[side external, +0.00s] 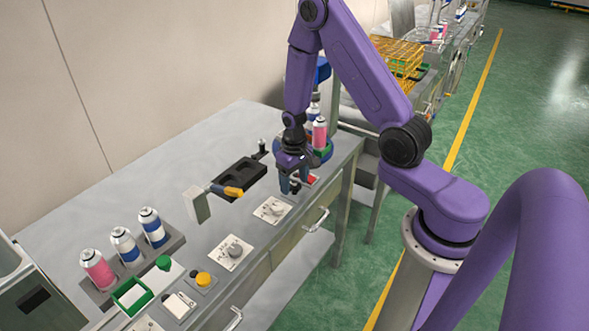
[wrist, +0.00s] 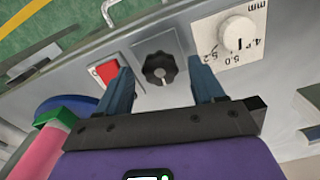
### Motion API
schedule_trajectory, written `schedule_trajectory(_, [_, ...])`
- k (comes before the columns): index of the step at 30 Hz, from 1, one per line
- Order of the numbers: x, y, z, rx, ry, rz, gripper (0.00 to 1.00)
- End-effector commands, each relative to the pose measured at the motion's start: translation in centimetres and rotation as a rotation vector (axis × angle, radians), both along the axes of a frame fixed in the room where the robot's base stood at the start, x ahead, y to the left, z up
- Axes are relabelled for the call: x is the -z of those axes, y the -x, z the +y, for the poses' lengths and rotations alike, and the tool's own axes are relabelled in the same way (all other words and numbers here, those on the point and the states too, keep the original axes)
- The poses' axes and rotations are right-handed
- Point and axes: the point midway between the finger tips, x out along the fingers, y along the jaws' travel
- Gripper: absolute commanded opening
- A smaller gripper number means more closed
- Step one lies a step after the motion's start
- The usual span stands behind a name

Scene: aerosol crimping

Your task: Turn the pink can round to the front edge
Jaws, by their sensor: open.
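A pink can (side external: 319,133) with a white top stands at the table's far right corner, on a blue round turntable (side external: 329,155) with a green part beside it. In the wrist view the pink can (wrist: 38,155) shows at lower left, with the blue disc (wrist: 62,104) behind it. My gripper (side external: 290,190) is above the front strip of the table, left of the turntable. In the wrist view my gripper (wrist: 162,85) is open, its two blue fingers either side of a black knob (wrist: 159,68), with no clear contact. The side view hides this knob behind my gripper.
A red switch (wrist: 106,71) is left of the knob; a white dial (wrist: 237,33) is right of it. A black fixture (side external: 240,175) stands behind my gripper. A rack at left holds another pink can (side external: 97,268) and two blue-and-white cans.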

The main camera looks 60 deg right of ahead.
Motion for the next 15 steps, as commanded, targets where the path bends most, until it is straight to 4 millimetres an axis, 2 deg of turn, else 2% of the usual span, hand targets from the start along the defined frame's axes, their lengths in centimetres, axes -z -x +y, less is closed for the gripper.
schedule_trajectory(5, [-1.3,-0.1,0.0,0.0,0.001,-0.004,0.68])
schedule_trajectory(15, [-6.1,0.0,0.0,0.0,0.001,-0.004,0.68])
